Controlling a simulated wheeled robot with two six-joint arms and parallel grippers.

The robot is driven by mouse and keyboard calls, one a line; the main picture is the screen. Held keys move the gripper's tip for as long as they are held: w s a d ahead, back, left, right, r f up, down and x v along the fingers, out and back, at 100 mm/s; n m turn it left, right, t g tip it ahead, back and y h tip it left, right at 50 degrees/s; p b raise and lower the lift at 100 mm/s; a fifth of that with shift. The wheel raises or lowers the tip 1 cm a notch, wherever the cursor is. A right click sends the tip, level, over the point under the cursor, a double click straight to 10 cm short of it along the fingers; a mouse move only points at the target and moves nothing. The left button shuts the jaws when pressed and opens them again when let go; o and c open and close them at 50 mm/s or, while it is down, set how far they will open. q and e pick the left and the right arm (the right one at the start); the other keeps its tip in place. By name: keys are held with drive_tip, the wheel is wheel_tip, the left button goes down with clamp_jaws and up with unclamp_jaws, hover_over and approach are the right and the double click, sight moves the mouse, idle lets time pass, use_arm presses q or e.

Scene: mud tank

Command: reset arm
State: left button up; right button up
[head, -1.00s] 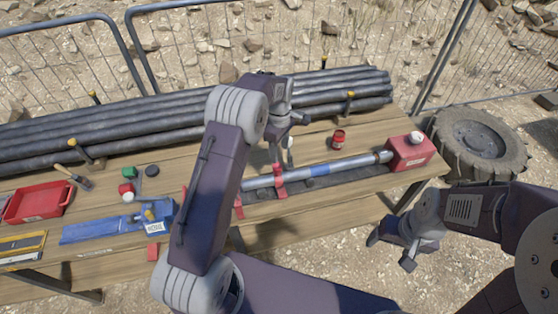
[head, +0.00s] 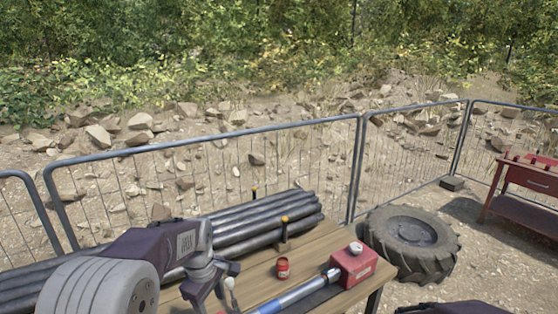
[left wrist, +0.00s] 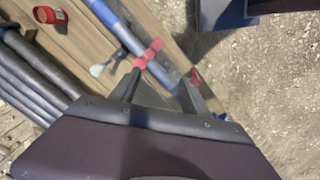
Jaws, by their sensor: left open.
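My left arm comes in at the lower left of the head view. Its gripper (head: 212,284) is over the wooden table, left of the red can and the tube. In the left wrist view the two dark fingers (left wrist: 160,88) are spread apart, with nothing held between them. The grey and blue tube (left wrist: 125,33) and a red clamp (left wrist: 148,53) show beyond the fingertips. My right gripper is out of the head view; only a dark piece of that arm shows at the bottom edge.
A tyre (head: 412,243) lies right of the table. A wire fence (head: 290,160) runs behind. A red cart (head: 528,178) stands at far right.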

use_arm(q)
drive_tip(key=s+f+m, duration=0.3)
drive_tip(key=s+m, duration=0.3)
drive_tip(key=s, duration=0.2)
drive_tip(key=s+f+m, duration=0.4)
drive_tip(key=s+m, duration=0.3)
drive_tip(key=s, duration=0.1)
drive_tip(key=shift+s+f, duration=0.2)
drive_tip(key=shift+f, duration=0.05)
